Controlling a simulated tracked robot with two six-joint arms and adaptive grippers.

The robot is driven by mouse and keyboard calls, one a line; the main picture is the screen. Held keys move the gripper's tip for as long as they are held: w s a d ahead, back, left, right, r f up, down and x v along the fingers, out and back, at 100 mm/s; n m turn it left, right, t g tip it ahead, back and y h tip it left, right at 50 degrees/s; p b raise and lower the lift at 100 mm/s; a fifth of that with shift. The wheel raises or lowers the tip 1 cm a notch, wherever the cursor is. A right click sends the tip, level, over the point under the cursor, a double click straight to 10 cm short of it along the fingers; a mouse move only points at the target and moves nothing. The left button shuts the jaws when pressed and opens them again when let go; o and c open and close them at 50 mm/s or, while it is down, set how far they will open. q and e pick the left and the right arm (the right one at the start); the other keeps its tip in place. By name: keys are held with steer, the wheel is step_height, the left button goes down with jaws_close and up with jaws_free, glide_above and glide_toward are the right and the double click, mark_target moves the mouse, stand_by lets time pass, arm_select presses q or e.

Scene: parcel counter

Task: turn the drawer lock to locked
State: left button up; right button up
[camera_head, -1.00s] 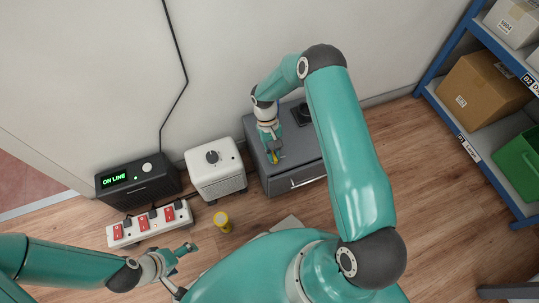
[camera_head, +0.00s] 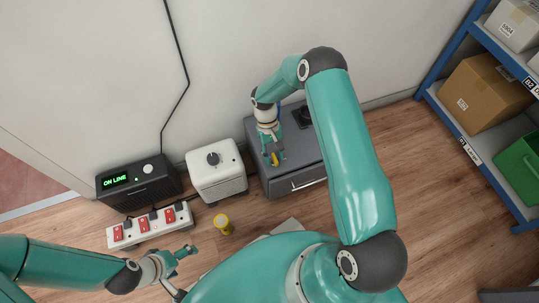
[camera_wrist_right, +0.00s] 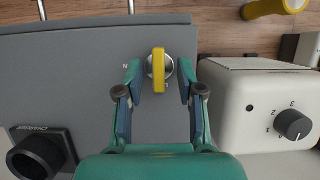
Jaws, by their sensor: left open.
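The drawer lock is a yellow bar handle (camera_wrist_right: 158,70) on a round silver plate, set in the top of the grey drawer unit (camera_wrist_right: 75,70). In the right wrist view the bar points up and down the picture. Small letters beside it are partly hidden. It also shows in the head view as a small yellow piece (camera_head: 276,159). My right gripper (camera_wrist_right: 158,75) is open, with one finger on each side of the bar and a visible gap to it on both sides. My left gripper (camera_head: 188,251) is open and empty, low at the left, far from the lock.
A white box with a dial (camera_head: 217,172) stands just left of the drawer unit. Further left are a black ON LINE box (camera_head: 138,184) and a power strip (camera_head: 150,225). Blue shelving (camera_head: 470,130) is at right.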

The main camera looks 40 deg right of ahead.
steer(key=a+v, duration=0.1)
steer(key=v, duration=1.1)
steer(key=shift+d, duration=0.45)
steer(key=s+a+f+t+y, duration=0.15)
steer(key=s+a+f, duration=0.25)
steer(key=s+a, duration=0.6)
steer(key=s+a+f+t+y, duration=0.15)
steer(key=s+a+f, duration=0.25)
steer(key=s+a, duration=0.6)
step_height(320, 180, up, 33)
steer(key=w+d+t+p, duration=0.1)
steer(key=d+t+p, duration=0.1)
steer(key=p, duration=3.1)
steer(key=shift+d, duration=0.4)
